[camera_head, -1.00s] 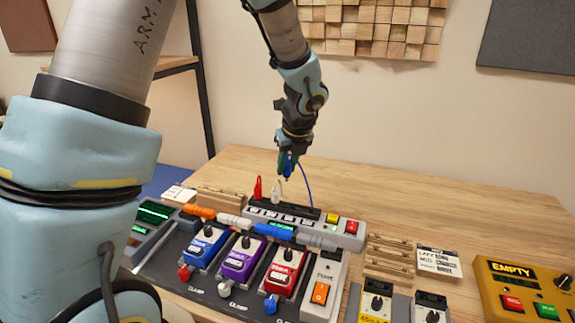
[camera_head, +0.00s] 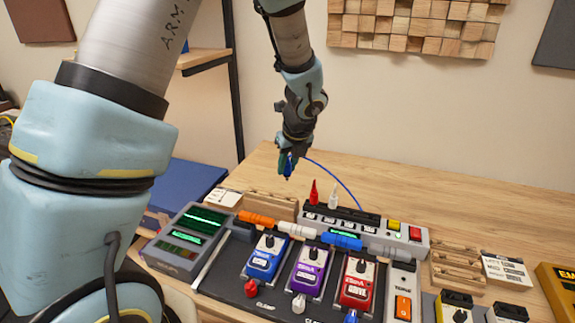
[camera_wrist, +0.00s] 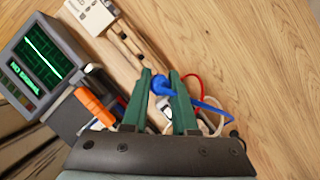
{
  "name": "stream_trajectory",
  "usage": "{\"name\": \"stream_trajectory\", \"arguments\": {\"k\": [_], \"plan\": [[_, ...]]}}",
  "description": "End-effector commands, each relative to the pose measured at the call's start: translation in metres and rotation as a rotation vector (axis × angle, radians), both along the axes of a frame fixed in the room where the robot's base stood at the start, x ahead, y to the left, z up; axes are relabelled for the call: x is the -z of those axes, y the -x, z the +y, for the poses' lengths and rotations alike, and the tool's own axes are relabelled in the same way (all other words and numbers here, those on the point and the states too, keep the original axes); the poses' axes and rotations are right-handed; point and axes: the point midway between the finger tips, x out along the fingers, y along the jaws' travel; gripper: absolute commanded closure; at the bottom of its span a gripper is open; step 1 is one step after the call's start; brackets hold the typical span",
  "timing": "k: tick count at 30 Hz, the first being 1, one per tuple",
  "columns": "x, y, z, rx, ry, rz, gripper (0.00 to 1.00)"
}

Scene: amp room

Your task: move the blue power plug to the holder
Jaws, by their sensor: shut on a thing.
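The blue power plug (camera_head: 288,170) is held between the green fingers of my gripper (camera_head: 286,162), up above the table. It also shows in the wrist view (camera_wrist: 162,85) between the two fingertips (camera_wrist: 160,76), with its blue cable trailing right. A slatted wooden holder (camera_head: 268,204) lies on the table below my gripper, left of the power strip. The wrist view shows it (camera_wrist: 128,42) just ahead of the fingers, partly hidden by them. A second wooden holder (camera_head: 457,266) lies right of the strip. The plug is apart from both holders.
A red plug (camera_head: 314,193) and a white plug (camera_head: 333,196) stand in the grey power strip (camera_head: 417,240). A pedalboard with blue, purple and red pedals (camera_head: 309,269) lies in front. A green-screened meter (camera_head: 187,240) stands at left. The table behind the strip is clear.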

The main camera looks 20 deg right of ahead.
Motion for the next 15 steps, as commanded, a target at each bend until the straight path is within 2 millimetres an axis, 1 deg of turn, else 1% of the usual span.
{"name": "stream_trajectory", "arguments": {"k": [1,3,9,15], "plan": [[0.009,0.0,0.0,0.0,0.0,0.0,1.0],[0.016,0.0,0.0,0.0,0.0,0.0,1.0],[0.035,0.0,0.0,0.0,0.0,0.0,1.0],[0.05,0.0,0.0,0.001,0.0,0.0,1.0]]}}
